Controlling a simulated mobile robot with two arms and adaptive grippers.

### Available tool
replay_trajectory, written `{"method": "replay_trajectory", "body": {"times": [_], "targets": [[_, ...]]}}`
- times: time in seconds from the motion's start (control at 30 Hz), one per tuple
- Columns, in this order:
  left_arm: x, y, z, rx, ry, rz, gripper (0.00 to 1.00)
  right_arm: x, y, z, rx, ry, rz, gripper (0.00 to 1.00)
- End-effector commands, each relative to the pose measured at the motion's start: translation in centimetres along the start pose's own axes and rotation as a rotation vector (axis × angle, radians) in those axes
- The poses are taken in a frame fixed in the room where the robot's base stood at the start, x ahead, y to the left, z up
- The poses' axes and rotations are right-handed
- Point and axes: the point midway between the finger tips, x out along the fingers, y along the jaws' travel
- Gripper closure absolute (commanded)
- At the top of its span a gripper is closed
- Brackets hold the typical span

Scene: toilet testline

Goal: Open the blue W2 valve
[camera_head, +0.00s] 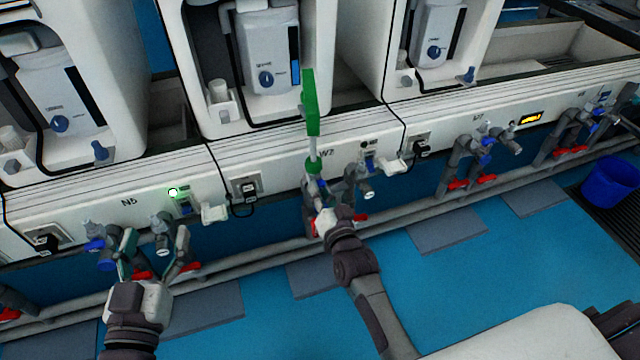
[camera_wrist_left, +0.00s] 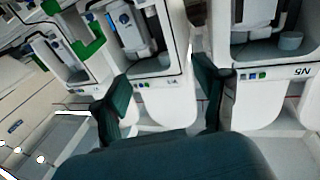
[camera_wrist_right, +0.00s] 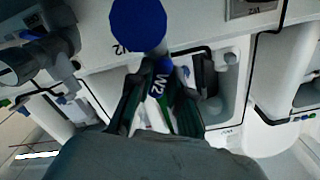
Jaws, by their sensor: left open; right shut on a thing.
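My right gripper (camera_head: 320,205) is at the pipes under the panel marked W2 in the head view. Some green shows between the fingers. The gripper and pipes largely hide the handle in the head view. My left gripper (camera_head: 152,250) is open in front of the N5 pipes. Its spread fingers also show in the left wrist view (camera_wrist_left: 162,95), with nothing between them.
A tall green-and-white piece (camera_head: 311,105) stands upright just above my right gripper. Red valve levers (camera_head: 470,182) and grey pipes line the bench front. White toilet units (camera_head: 265,50) stand on top. A blue bucket (camera_head: 610,180) is at far right. The blue floor (camera_head: 270,320) is mostly clear.

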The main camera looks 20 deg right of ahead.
Motion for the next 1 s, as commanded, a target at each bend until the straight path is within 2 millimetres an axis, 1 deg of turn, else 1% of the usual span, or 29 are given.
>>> {"method": "replay_trajectory", "body": {"times": [0.03,0.13,0.2,0.3,0.4,0.5,0.7,0.8,1.0], "targets": [[-0.3,-0.3,1.2,0.002,-0.101,-0.006,0.27,0.0,-0.1,-0.3,-0.040,-0.004,0.001,1.00],[-1.5,-0.8,4.5,0.005,-0.300,-0.018,0.27,0.0,-0.1,-0.2,-0.120,-0.003,0.001,1.00],[-2.7,-1.1,6.5,0.005,-0.432,-0.026,0.27,0.0,-0.1,-0.2,-0.178,-0.004,0.001,1.00],[-4.8,-1.5,9.0,0.005,-0.606,-0.036,0.27,-0.1,-0.1,-0.2,-0.258,-0.004,0.001,1.00],[-7.1,-1.9,10.9,0.003,-0.760,-0.047,0.27,-0.1,0.0,-0.2,-0.335,-0.003,0.001,1.00],[-9.2,-2.1,12.3,0.001,-0.884,-0.054,0.27,-0.1,0.0,-0.1,-0.401,-0.004,0.002,1.00],[-12.4,-2.4,13.7,-0.004,-1.053,-0.065,0.27,0.0,0.1,0.0,-0.499,-0.003,0.001,1.00],[-13.4,-2.5,14.0,-0.005,-1.105,-0.068,0.27,0.0,0.1,0.0,-0.531,-0.002,0.001,1.00],[-14.5,-2.5,14.3,-0.007,-1.156,-0.072,0.27,0.0,0.1,0.1,-0.561,-0.001,0.001,1.00]]}}
